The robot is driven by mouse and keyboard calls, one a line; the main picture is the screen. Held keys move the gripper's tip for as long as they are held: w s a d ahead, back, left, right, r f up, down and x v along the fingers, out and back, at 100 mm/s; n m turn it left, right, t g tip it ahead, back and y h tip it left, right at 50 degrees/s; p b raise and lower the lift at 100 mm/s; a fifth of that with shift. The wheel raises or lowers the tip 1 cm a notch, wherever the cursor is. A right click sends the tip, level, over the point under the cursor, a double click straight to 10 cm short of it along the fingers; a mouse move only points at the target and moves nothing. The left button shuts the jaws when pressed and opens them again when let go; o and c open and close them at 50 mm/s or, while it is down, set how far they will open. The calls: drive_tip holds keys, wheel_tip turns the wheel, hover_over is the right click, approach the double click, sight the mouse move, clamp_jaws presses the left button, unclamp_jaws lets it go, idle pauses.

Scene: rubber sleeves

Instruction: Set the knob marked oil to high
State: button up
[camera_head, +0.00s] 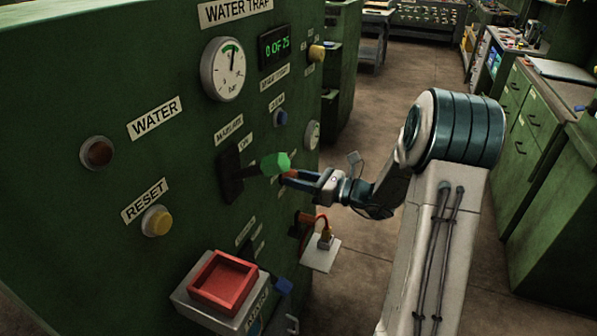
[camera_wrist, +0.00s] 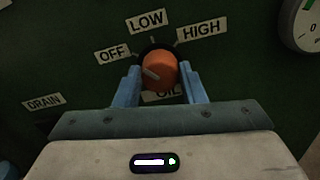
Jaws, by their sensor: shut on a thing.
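In the wrist view, an orange knob (camera_wrist: 161,70) sits on the dark green panel. The labels OFF (camera_wrist: 112,52), LOW (camera_wrist: 146,20) and HIGH (camera_wrist: 198,30) stand around it. The OIL label (camera_wrist: 163,96) is below it, partly hidden. The knob's white pointer line points left and slightly up, toward the OFF side. My gripper (camera_wrist: 160,78) is shut on the knob, one blue finger at each side.
In the head view, the green lever handle (camera_head: 270,163) juts out close to my fingers. A red button box (camera_head: 222,283) projects lower down. An orange cable and a white tag (camera_head: 320,254) hang below my gripper. Open floor lies to the right.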

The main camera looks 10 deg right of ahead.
drive_tip(key=m+p, duration=0.2)
drive_tip(key=p, duration=0.1)
drive_tip(key=m+p, duration=0.2)
drive_tip(key=p, duration=0.1)
drive_tip(key=shift+r+m+p, duration=0.3)
drive_tip(key=shift+r, duration=0.05)
drive_tip(key=m+p, duration=0.4)
drive_tip(key=p, duration=0.2)
drive_tip(key=shift+m, duration=0.3)
drive_tip(key=m+p, duration=0.4)
drive_tip(key=shift+f+m+p, duration=0.15)
drive_tip(key=shift+m+p, duration=0.15)
drive_tip(key=shift+f+m+p, duration=0.2)
drive_tip(key=shift+m+p, duration=1.35)
drive_tip(key=shift+m, duration=0.55)
drive_tip(key=o, duration=1)
